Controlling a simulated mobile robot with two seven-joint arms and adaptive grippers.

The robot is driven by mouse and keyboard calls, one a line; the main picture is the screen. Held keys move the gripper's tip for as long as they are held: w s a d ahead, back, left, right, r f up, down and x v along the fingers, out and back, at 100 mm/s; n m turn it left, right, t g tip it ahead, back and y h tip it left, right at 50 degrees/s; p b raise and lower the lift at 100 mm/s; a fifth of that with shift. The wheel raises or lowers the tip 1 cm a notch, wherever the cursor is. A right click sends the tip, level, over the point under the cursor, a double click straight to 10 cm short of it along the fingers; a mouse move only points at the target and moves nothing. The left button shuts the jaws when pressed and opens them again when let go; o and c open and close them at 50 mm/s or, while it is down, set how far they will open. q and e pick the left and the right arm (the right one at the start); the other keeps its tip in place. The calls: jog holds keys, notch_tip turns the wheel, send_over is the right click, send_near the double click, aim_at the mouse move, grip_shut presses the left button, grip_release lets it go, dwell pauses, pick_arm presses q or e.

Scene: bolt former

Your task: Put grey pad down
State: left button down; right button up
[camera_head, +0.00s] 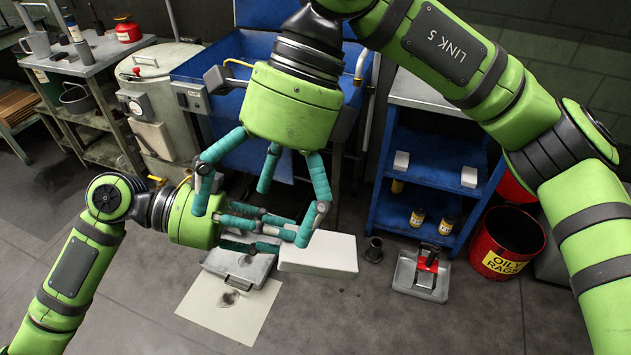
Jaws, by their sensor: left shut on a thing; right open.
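A thick, pale slab, which I take for the grey pad (325,257), shows in the head view just right of my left gripper (285,233). The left gripper's teal fingers point right and close over the pad's left end; the exact contact is partly hidden. I cannot tell whether the pad touches the floor. My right gripper (262,208) hangs from above with its fingers spread open and empty. Its fingers overlap the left gripper in the picture, and the gap between them is unclear.
A grey metal tray (250,270) and a stained pale sheet (215,315) lie below the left gripper. A blue shelf unit (420,190), a red-handled device (423,273) and a red oily-rags bin (497,262) stand right. The front floor (370,325) is clear.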

aim_at(316, 252)
jog(key=w+d+t+h, duration=0.2)
jog(key=d+t+h, duration=0.2)
jog(key=d, duration=0.2)
jog(key=shift+n, duration=0.3)
jog(key=f, duration=1.1)
jog(key=shift+s+a+f, duration=0.1)
jog(key=shift+s+f, duration=0.1)
jog(key=c, duration=0.9)
pick_arm(q)
jog(key=c, duration=0.9)
grip_release()
pick_arm(e)
jog(key=shift+c, duration=0.3)
